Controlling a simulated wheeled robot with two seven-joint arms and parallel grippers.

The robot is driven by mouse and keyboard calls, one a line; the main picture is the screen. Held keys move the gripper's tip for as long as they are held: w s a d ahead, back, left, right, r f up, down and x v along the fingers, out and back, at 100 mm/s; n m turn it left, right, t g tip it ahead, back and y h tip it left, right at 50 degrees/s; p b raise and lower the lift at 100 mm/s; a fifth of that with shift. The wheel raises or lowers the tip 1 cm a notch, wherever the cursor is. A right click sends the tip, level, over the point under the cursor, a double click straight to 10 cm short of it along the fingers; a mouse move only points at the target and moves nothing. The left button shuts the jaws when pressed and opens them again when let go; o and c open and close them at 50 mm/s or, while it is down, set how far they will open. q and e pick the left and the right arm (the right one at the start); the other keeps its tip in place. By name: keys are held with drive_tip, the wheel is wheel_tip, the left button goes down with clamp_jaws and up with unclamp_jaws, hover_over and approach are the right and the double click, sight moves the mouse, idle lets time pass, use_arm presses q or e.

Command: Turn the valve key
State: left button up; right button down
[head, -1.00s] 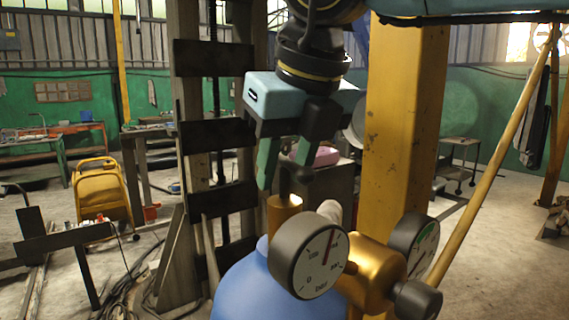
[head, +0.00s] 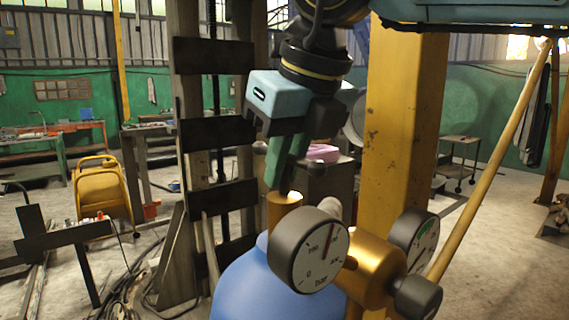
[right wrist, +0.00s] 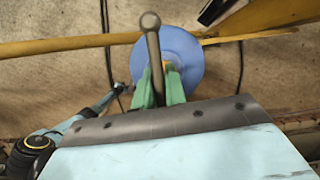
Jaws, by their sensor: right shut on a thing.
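My right gripper (head: 282,186) is shut just above the brass valve stem (head: 284,210), its green fingers close together and pointing down. The right wrist view shows the fingers (right wrist: 159,82) on either side of the valve key (right wrist: 153,48), a dark grey bar with a ring at its far end. In the head view the fingers hide most of the key. The brass stem stands on a blue cylinder (head: 245,290), which also shows below the fingers in the right wrist view (right wrist: 188,58). My left gripper is not seen.
Two round gauges, one in front (head: 310,250) and one at the right (head: 415,240), sit close beside the stem on a brass body (head: 375,265). A yellow column (head: 405,130) stands right behind. A yellow slanted pole (head: 495,150) is at the right.

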drive_tip(key=shift+r+n+y, duration=0.1)
drive_tip(key=shift+n+y, duration=0.2)
drive_tip(key=shift+n, duration=0.5)
drive_tip(key=c, duration=1.4)
unclamp_jaws()
drive_tip(key=shift+c, duration=0.2)
drive_tip(key=v, duration=1.3)
drive_tip(key=shift+r, duration=0.2)
drive_tip(key=shift+w, duration=0.1)
